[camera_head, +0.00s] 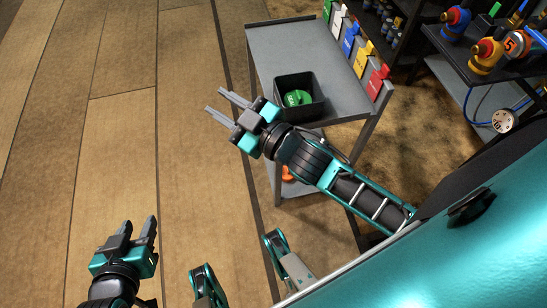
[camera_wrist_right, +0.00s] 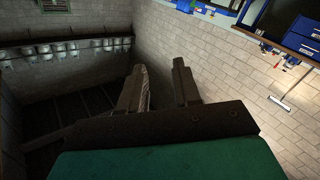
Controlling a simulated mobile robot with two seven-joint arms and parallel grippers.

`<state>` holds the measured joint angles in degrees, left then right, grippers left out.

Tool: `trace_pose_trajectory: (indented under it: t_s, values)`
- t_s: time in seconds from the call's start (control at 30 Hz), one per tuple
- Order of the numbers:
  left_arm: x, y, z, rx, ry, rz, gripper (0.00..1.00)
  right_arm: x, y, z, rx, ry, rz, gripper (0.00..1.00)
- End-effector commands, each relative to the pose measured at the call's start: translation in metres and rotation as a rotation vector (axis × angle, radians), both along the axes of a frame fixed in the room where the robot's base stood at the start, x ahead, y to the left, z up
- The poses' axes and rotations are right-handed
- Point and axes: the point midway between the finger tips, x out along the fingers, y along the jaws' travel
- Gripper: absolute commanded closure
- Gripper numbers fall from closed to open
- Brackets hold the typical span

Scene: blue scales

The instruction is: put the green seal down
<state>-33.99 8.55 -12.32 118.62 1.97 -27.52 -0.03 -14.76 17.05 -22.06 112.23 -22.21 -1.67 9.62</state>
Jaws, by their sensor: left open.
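The green seal (camera_head: 297,98) lies inside a black bin (camera_head: 314,111) on the grey cart's top. No gripper touches it. My right gripper (camera_head: 214,99) is open and empty, left of the bin and beyond the cart's left edge, with its fingers pointing away from the bin. In the right wrist view its two fingers (camera_wrist_right: 159,66) stand apart with nothing between them. My left gripper (camera_head: 138,222) is open and empty at the lower left, over the wooden floor and far from the cart.
The grey cart (camera_head: 288,52) has free top surface behind the bin. Coloured tags or bins, including a red one (camera_head: 378,82), line its right edge. An orange object (camera_head: 288,174) is on its lower shelf. A dark rack (camera_head: 472,62) with valves stands right. The wooden floor is clear at left.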

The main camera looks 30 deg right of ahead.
Motion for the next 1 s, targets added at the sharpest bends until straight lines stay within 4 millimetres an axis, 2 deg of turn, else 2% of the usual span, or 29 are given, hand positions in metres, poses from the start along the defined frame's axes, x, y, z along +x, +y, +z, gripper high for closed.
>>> trace_pose_trajectory:
  t_s: [0.03,0.1,0.2,0.3,0.37,0.63,0.73,0.87,1.0]
  values:
    - [0.000,-0.001,0.000,-0.002,-0.001,0.001,0.57,-0.015,-0.015,-0.028,0.050,0.148,-0.083,0.68]
    - [0.000,-0.001,0.001,-0.003,0.000,0.002,0.57,-0.037,-0.031,-0.060,0.096,0.327,-0.168,0.68]
    - [0.000,-0.001,0.001,-0.005,-0.001,0.003,0.57,-0.068,-0.044,-0.095,0.142,0.526,-0.239,0.68]
    - [0.000,-0.001,0.001,-0.005,-0.001,0.003,0.57,-0.090,-0.049,-0.113,0.169,0.645,-0.271,0.68]
    - [0.000,-0.001,0.001,-0.005,-0.001,0.003,0.57,-0.097,-0.050,-0.119,0.177,0.683,-0.279,0.68]
    - [0.001,-0.001,0.001,-0.003,-0.001,0.001,0.57,-0.100,-0.050,-0.122,0.180,0.700,-0.281,0.68]
    - [0.000,0.000,0.007,-0.001,-0.002,0.000,0.57,-0.100,-0.051,-0.117,0.179,0.700,-0.282,0.68]
    - [0.000,0.001,0.032,0.005,-0.006,-0.001,0.57,-0.102,-0.054,-0.094,0.175,0.697,-0.289,0.68]
    - [0.000,0.007,0.069,0.017,-0.014,0.009,0.57,-0.105,-0.061,-0.060,0.166,0.696,-0.306,0.68]
